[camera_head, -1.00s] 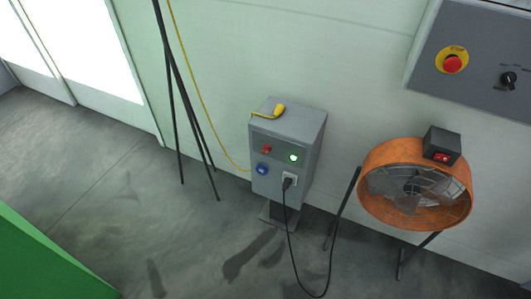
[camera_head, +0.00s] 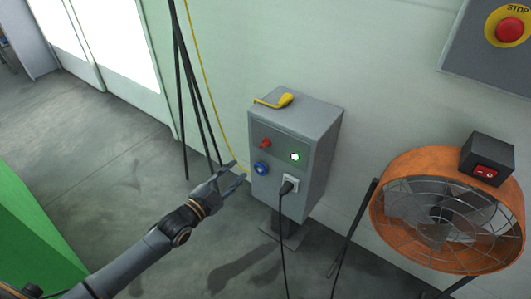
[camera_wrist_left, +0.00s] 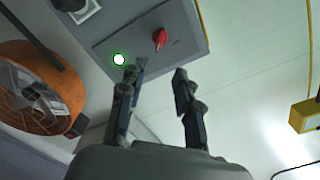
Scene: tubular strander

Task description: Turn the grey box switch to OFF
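The grey box (camera_head: 322,150) stands on a post by the wall in the head view. Its front carries a red switch (camera_head: 265,143), a lit green lamp (camera_head: 295,157), a blue round fitting (camera_head: 262,169) and a socket with a black plug (camera_head: 288,186). My left gripper (camera_head: 238,171) is open and empty, just left of the box front and lower than the red switch. In the left wrist view, the red switch (camera_wrist_left: 159,38) shows beyond the gap between the open fingers (camera_wrist_left: 158,74), apart from them. The switch's marking is too small to read. My right gripper is out of view.
A yellow handled object (camera_head: 285,100) lies on the box. An orange fan (camera_head: 386,205) stands to the right, with a grey panel and red stop button (camera_head: 509,30) above. Dark poles (camera_head: 183,110) and a yellow cable are left of the box. A black cord (camera_head: 283,240) hangs in front.

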